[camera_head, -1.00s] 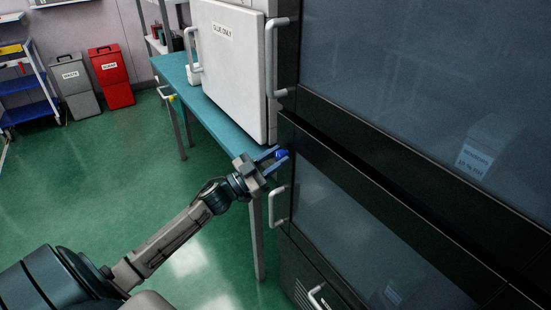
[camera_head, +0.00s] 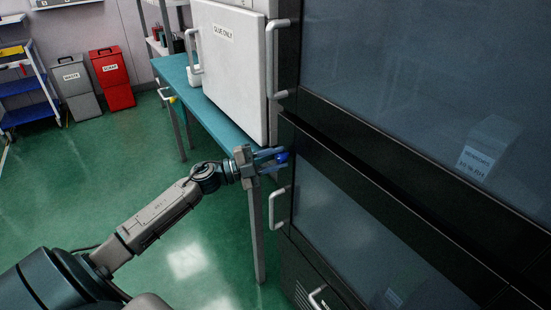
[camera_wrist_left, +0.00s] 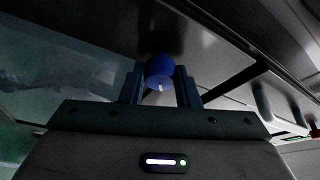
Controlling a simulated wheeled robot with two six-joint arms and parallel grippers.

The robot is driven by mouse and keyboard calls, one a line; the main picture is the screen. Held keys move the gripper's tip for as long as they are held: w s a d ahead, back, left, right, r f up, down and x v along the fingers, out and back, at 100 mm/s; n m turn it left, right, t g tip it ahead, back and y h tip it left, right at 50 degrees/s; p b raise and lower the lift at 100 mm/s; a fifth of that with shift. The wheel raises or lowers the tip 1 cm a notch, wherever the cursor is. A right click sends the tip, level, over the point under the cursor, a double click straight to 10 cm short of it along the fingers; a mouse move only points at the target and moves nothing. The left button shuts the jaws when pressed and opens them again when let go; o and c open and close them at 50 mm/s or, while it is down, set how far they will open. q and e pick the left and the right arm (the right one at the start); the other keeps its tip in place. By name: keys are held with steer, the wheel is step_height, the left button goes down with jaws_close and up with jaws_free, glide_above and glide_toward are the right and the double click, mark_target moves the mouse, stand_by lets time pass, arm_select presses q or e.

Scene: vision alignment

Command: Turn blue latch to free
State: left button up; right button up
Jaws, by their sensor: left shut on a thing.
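The blue latch (camera_head: 282,157) is a small round knob on the edge of the dark cabinet door, just above the lower door handle. My left gripper (camera_head: 275,160) reaches it from the left, its fingers on either side of the knob and shut on it. In the left wrist view the blue latch (camera_wrist_left: 159,71) sits between the two fingertips (camera_wrist_left: 160,84), with a short pale mark on its face. Part of the knob is hidden by the fingers in the head view. My right gripper is not in view.
The dark cabinet (camera_head: 400,215) with glass doors fills the right side. A pale door handle (camera_head: 279,207) is just below the gripper. Green floor is open at the left.

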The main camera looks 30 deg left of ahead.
arm_select(q)
steer(key=shift+m+g, duration=0.3)
steer(key=shift+m, duration=0.7)
steer(key=m+g+p, duration=0.1)
steer(key=m, duration=0.2)
steer(key=shift+r+y, duration=0.1)
steer(key=shift+y, duration=0.3)
steer(key=shift+m+g+y, duration=0.4)
steer(key=shift+m, duration=0.6)
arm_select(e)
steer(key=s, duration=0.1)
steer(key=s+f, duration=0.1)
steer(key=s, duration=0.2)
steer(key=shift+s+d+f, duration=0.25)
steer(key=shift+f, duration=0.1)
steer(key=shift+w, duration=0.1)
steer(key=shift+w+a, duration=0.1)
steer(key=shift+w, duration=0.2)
